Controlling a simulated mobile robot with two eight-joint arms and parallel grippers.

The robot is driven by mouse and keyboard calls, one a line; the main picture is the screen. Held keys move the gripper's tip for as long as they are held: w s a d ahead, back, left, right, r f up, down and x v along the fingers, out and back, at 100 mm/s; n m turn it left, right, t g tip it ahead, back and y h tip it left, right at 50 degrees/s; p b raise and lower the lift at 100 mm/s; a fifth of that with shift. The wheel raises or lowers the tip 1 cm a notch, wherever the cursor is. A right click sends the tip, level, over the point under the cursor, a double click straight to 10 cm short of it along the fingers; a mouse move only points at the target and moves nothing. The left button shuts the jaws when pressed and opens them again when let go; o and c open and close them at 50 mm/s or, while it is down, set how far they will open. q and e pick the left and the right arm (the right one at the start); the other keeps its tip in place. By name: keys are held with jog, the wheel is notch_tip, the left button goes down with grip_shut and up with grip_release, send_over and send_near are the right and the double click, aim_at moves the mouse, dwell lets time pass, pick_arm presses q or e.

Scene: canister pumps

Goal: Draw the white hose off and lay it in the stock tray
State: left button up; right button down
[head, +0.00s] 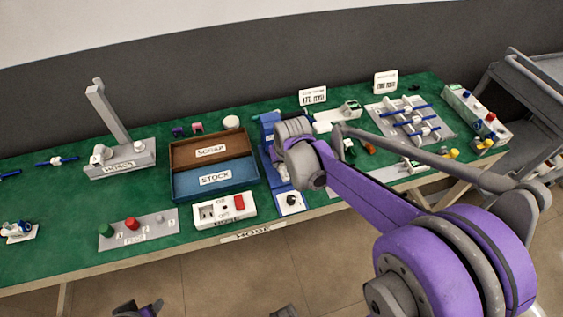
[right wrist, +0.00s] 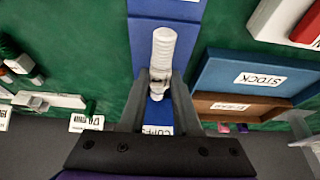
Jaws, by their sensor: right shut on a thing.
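My right gripper (right wrist: 160,82) is shut on the white hose (right wrist: 164,50), a short ribbed white tube, seen between its two grey fingers in the right wrist view. The hose is over a long blue stand (right wrist: 165,8) with a partly covered label; whether it still touches a fitting there I cannot tell. In the head view my right wrist hides the hose. The stock tray (head: 222,193) is the blue front compartment, just left of the blue stand. It looks empty. A dark and purple part at the bottom edge (head: 140,308) may be my left gripper; its fingers are unclear.
The brown scrap tray (head: 177,154) adjoins the stock tray at the back. A white box with a red switch (head: 225,212) stands in front. A grey post stand (head: 118,160) is to the left. Boards with fittings (head: 405,118) lie to the right.

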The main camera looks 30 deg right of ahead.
aim_at(281, 164)
jog(key=shift+r+p, duration=1.05)
jog(key=shift+r, duration=0.65)
jog(key=shift+a, duration=0.15)
